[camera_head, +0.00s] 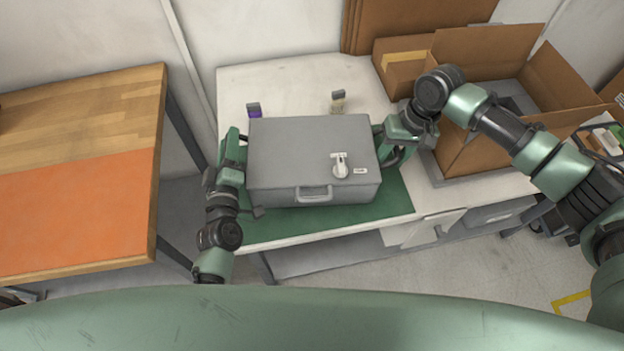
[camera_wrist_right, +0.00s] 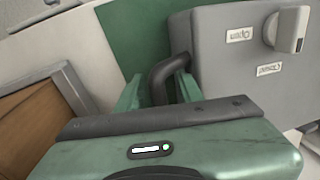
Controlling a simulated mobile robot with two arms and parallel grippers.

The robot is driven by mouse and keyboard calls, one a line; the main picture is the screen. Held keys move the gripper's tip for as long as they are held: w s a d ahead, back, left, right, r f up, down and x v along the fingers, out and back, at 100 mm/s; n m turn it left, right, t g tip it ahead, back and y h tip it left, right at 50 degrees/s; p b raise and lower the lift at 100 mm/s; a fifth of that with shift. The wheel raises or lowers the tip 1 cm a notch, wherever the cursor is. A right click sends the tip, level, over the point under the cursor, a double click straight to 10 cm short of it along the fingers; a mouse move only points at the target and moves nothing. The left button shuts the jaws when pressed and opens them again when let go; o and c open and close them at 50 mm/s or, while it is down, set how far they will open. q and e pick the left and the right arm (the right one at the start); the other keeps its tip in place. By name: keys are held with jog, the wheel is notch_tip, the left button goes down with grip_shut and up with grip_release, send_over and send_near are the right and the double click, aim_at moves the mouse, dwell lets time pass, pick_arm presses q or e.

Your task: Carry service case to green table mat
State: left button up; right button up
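The service case (camera_head: 290,150) is a closed grey box with a front handle and a white latch on its lid. It is level over the green table mat (camera_head: 385,210), which shows in front of it and to its right; whether its underside touches the mat is hidden. My left gripper (camera_head: 238,172) is at the case's left side, its fingertips hidden. My right gripper (camera_head: 388,145) is at the right side. In the right wrist view, the right gripper's fingers (camera_wrist_right: 161,92) stand on either side of a dark side handle (camera_wrist_right: 168,72); a firm grip cannot be made out.
A purple-marked small item (camera_head: 254,111) and a yellowish one (camera_head: 338,102) stand behind the case on the white table (camera_head: 290,85). An open cardboard box (camera_head: 470,155) stands to the right. A wooden table with an orange mat (camera_head: 75,210) is at left, across a gap.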

jog(key=shift+r, duration=0.15)
pick_arm(q)
jog(key=s+d, duration=0.1)
jog(key=s, duration=1.1)
pick_arm(e)
notch_tip(320, 180, up, 12)
jog(key=d, duration=0.2)
jog(key=shift+w+d, duration=0.15)
pick_arm(q)
jog(key=shift+d, duration=0.1)
pick_arm(e)
jog(key=shift+f, duration=0.2)
